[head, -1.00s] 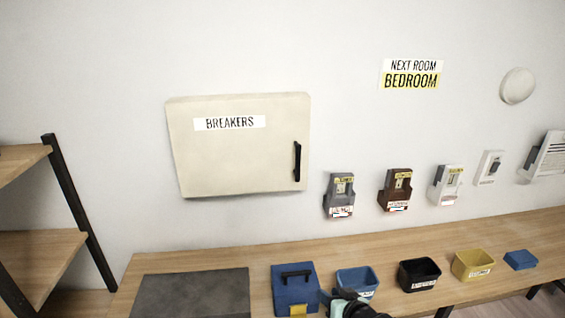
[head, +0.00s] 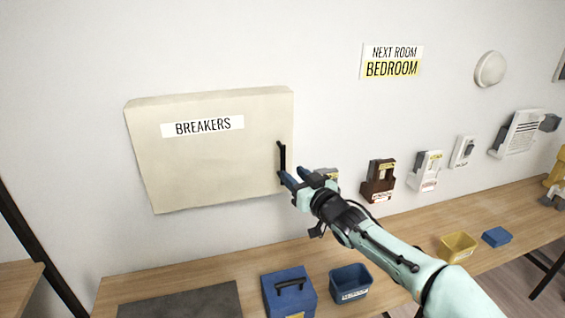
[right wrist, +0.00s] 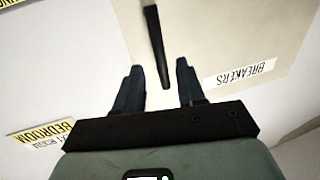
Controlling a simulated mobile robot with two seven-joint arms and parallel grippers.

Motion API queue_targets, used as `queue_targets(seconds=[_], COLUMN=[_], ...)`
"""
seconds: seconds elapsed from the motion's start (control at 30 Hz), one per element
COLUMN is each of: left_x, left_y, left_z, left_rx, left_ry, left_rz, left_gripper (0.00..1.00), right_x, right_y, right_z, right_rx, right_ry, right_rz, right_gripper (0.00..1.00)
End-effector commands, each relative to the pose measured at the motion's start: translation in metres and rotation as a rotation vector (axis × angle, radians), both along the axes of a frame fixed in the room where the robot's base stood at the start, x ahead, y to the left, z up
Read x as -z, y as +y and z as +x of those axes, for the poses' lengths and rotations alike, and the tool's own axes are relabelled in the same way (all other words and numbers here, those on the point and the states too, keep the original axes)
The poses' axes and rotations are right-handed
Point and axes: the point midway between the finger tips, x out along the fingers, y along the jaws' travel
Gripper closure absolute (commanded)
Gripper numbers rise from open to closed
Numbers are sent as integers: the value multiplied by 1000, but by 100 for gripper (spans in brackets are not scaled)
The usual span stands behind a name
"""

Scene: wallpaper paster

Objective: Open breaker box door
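The cream breaker box (head: 210,155) with a "BREAKERS" label hangs on the wall, and its door is shut. Its black vertical handle (head: 281,162) is near the door's right edge. My right gripper (head: 293,177) is at the handle's lower end, in front of the door. In the right wrist view, the two blue fingers (right wrist: 158,80) are apart, and the handle (right wrist: 155,45) reaches down toward the space between them. I cannot tell whether they touch it. The door (right wrist: 215,50) fills much of that view. My left gripper is not in view.
A wooden bench (head: 395,232) runs along the wall below, with a blue toolbox (head: 289,291), a blue bin (head: 350,283) and a yellow bin (head: 458,247). Wall switches, including a brown one (head: 378,181), are right of the box. A shelf (head: 18,285) stands at the left.

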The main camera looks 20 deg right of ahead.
Motion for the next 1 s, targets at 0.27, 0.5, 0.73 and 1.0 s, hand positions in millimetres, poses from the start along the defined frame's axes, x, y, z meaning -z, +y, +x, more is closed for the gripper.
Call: queue_targets(seconds=[0.27, 0.5, 0.73, 1.0], left_x=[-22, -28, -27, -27], left_y=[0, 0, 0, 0], left_z=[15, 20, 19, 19], left_rx=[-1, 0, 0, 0], left_ry=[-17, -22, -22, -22], left_rz=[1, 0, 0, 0], left_gripper=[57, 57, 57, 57], right_x=[-4, -1, 0, 0], right_y=[13, 17, 17, 17], right_z=[49, 63, 63, 63], right_rx=[-1, 0, 1, 0], right_ry=[-2, -1, 0, 0], right_rz=[1, 0, 0, 0], right_gripper=[61, 61, 61, 100])
